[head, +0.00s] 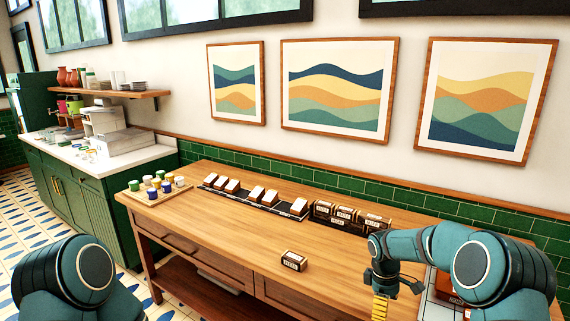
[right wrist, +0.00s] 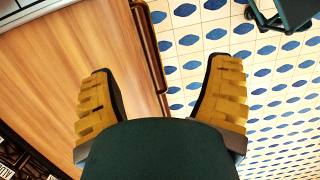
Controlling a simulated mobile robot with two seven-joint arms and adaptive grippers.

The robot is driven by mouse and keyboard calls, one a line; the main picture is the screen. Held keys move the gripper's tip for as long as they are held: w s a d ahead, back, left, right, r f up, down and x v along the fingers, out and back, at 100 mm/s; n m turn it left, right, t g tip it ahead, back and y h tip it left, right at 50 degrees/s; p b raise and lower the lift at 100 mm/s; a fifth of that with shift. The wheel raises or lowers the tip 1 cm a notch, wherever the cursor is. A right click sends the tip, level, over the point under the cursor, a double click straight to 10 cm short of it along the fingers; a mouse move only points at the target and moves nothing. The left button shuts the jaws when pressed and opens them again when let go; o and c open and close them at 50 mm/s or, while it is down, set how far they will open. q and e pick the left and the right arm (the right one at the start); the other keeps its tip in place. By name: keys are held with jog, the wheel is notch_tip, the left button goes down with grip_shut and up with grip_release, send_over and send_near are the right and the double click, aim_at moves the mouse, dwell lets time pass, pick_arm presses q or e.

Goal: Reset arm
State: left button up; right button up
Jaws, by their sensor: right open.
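My right arm (head: 425,246) reaches in from the right, bent over the right part of the wooden counter. Its gripper (head: 381,306) points down near the counter's front edge. In the right wrist view the two yellow-padded fingers of the gripper (right wrist: 164,70) are wide apart, with nothing between them. The counter edge and the tiled floor show below. My left arm shows only as a rounded teal joint (head: 70,275) at the lower left; its gripper is out of the picture.
A small labelled box (head: 293,260) lies alone on the wooden counter (head: 225,230). Behind it stand a dark rack (head: 262,201) with pale-topped blocks and several labelled boxes (head: 345,214). A tray of small jars (head: 135,194) is at the left end. The counter's middle is mostly free.

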jog(key=s+a+f+m+t+y+b, duration=0.15)
jog(key=s+a+f+m+y, duration=0.4)
jog(key=s+a+f, duration=0.8)
pick_arm(q)
jog(key=shift+s+f, duration=0.5)
jog(key=shift+f, duration=0.4)
pick_arm(e)
jog(key=s+a+f+m+t, duration=0.1)
jog(key=s+m, duration=0.2)
jog(key=s, duration=0.3)
jog(key=s+a+f+m+t, duration=0.1)
jog(key=s+a+m, duration=0.1)
jog(key=s+m, duration=0.2)
jog(key=s, duration=0.3)
jog(key=shift+s+a, duration=0.15)
jog(key=shift+a, duration=0.1)
jog(key=shift+f, duration=0.1)
